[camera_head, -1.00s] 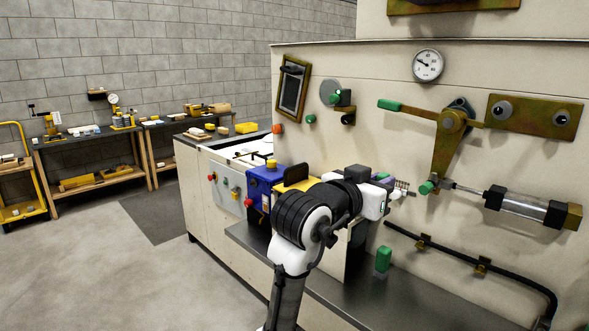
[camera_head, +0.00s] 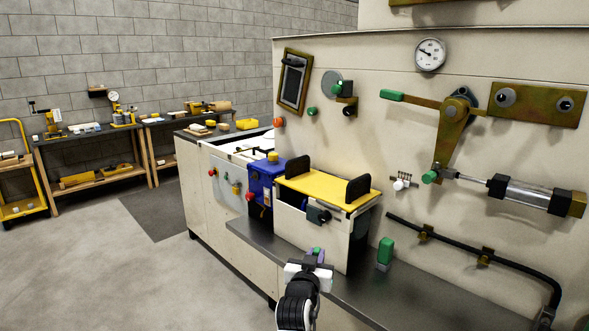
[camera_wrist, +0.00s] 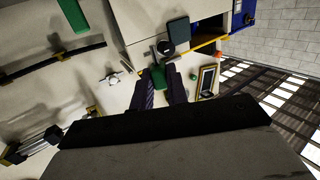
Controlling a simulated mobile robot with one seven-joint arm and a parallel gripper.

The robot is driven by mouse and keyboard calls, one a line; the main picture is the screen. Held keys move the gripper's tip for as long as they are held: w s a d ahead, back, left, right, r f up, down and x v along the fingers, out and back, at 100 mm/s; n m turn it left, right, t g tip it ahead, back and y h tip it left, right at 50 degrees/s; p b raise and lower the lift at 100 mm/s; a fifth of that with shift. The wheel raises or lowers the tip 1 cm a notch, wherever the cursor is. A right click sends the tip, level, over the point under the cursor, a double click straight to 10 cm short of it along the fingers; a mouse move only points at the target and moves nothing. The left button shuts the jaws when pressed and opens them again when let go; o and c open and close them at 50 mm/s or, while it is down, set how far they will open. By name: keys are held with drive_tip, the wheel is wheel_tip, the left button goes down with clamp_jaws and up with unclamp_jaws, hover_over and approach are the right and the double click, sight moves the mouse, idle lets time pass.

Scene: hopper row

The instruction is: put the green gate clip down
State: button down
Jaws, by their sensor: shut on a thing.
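My gripper (camera_head: 312,262) is low in front of the beige box with the yellow lid, over the dark ledge (camera_head: 350,292) or its front edge; I cannot tell its exact height. It is shut on the green gate clip (camera_head: 317,251), of which only a small green part shows in the head view. In the wrist view the clip (camera_wrist: 158,78) shows as a green piece between the two dark fingers. The fingers hide part of it. It does not visibly touch any surface.
A green-topped block (camera_head: 385,253) stands on the ledge to the right. The beige box (camera_head: 300,232) with a yellow lid (camera_head: 328,190) and a blue box (camera_head: 262,180) stand behind my gripper. A lever (camera_head: 450,135), a cylinder (camera_head: 525,196) and a black hose (camera_head: 500,266) are on the wall panel.

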drive_tip(key=s+a+f+n+y+b, duration=0.1)
drive_tip(key=s+a+f+y, duration=0.1)
drive_tip(key=f, duration=0.8)
drive_tip(key=s+a+f+n+y, duration=0.1)
drive_tip(key=s+a+f+y, duration=0.1)
drive_tip(key=f, duration=0.8)
drive_tip(key=s+f+b, duration=0.1)
drive_tip(key=s+f, duration=0.5)
drive_tip(key=f, duration=0.2)
drive_tip(key=s+a+f+n, duration=0.1)
drive_tip(key=s+f, duration=0.6)
drive_tip(key=f, duration=0.2)
drive_tip(key=shift+a+f+t+y+b, duration=0.25)
drive_tip(key=shift+f+t+y+b, duration=0.05)
drive_tip(key=shift+b, duration=0.05)
